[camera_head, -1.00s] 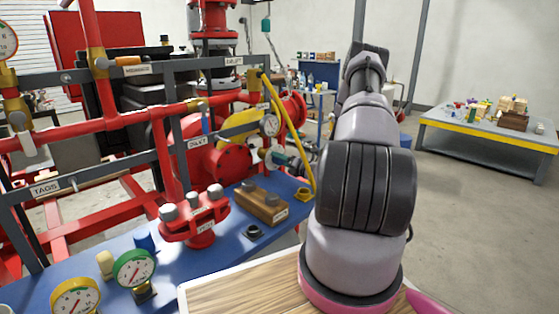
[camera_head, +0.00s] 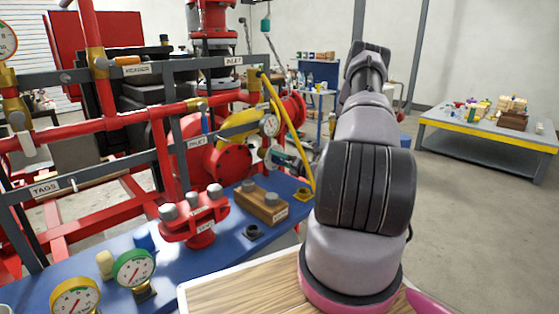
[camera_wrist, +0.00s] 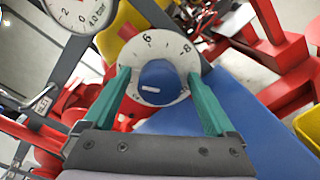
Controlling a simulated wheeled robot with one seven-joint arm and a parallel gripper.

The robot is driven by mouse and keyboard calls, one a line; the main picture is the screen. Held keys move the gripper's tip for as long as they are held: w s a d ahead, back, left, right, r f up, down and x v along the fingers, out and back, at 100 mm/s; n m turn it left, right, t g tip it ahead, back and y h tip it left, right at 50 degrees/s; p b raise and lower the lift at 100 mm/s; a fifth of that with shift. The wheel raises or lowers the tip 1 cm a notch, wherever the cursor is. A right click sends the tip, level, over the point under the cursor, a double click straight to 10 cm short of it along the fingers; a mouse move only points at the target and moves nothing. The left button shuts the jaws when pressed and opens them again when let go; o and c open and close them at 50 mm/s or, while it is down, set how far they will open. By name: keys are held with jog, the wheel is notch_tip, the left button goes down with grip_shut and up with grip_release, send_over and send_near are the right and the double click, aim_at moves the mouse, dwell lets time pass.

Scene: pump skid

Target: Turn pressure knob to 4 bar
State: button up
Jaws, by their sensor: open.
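The pressure knob (camera_wrist: 159,80) is blue with a short white mark on its face. It sits in front of a round white dial (camera_wrist: 146,49) with the numbers 6 and 8 readable along its upper edge. My gripper (camera_wrist: 158,74) is open, with its teal fingers on either side of the knob. I cannot tell whether the fingers touch it. A white pressure gauge (camera_wrist: 80,10) marked in bar shows partly at the upper left of the wrist view. In the head view my gripper (camera_head: 287,159) is small, by the skid pipework, and the knob is not clear.
A round gauge (camera_head: 269,125) and a yellow pipe (camera_head: 287,130) are close to my gripper. Red pipes and grey rails (camera_head: 130,70) fill the left. The blue bench (camera_head: 225,255) holds gauges, a red clamp-like part (camera_head: 200,215) and a wooden block (camera_head: 262,206).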

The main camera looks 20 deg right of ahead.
jog(key=v, duration=1)
jog(key=shift+s+f, duration=0.1)
jog(key=s+a+r+n+g+y, duration=0.3)
jog(key=a+r+n+g, duration=0.3)
jog(key=a+r+n, duration=0.45)
jog(key=s+a+r+n+g+y, duration=0.4)
jog(key=a+r+n+g, duration=0.2)
jog(key=a+r+n, duration=0.45)
jog(key=s+a+r+n+t+h, duration=0.1)
jog(key=s+r+n+t+h, duration=0.1)
jog(key=s+r+n+h, duration=0.8)
jog(key=shift+s+a+r+n+t+h, duration=0.3)
jog(key=shift+s+r+n+h, duration=0.1)
jog(key=shift+s+r+n, duration=3.6)
